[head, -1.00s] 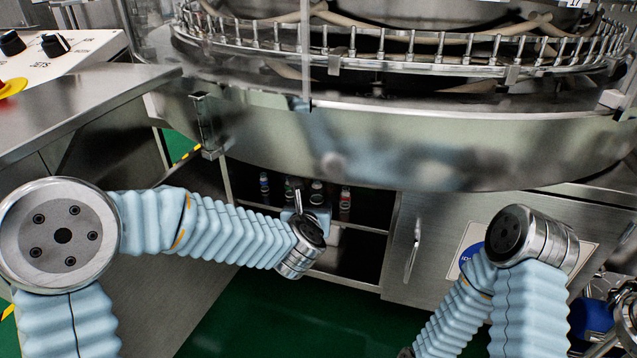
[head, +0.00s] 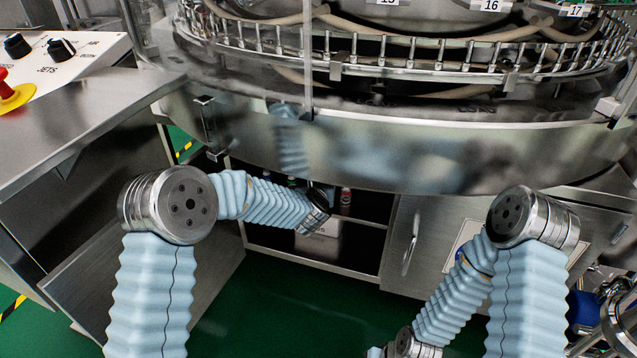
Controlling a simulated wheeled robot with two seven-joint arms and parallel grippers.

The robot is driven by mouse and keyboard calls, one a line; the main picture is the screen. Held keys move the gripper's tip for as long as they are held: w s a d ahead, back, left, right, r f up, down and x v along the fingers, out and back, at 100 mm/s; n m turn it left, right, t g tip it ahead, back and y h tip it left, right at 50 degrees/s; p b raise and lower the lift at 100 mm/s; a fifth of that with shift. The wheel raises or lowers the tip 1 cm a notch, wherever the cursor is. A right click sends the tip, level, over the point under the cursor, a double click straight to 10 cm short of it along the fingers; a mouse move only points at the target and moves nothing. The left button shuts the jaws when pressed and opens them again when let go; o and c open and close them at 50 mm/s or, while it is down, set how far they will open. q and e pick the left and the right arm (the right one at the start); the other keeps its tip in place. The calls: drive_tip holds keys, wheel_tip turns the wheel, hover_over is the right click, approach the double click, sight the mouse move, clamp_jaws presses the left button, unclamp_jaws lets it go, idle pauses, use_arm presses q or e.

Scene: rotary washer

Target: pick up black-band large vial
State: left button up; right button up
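In the head view, a red-marked vial (head: 346,201) stands in the open cabinet under the washer. Other vials on that shelf are mostly hidden behind my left arm, so I cannot pick out the black-band large vial. My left arm reaches into the cabinet opening. Its wrist covers almost all of the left gripper, and its fingers cannot be made out.
The washer's curved metal rim (head: 400,155) overhangs the cabinet. A steel side counter (head: 85,110) stands at the left. A closed cabinet door with a handle (head: 411,243) is right of the opening. Green floor (head: 270,310) is clear below.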

use_arm(q)
drive_tip(key=shift+w+f, duration=0.1)
drive_tip(key=shift+w, duration=0.05)
drive_tip(key=c, duration=1.1)
drive_tip(key=shift+c, duration=0.2)
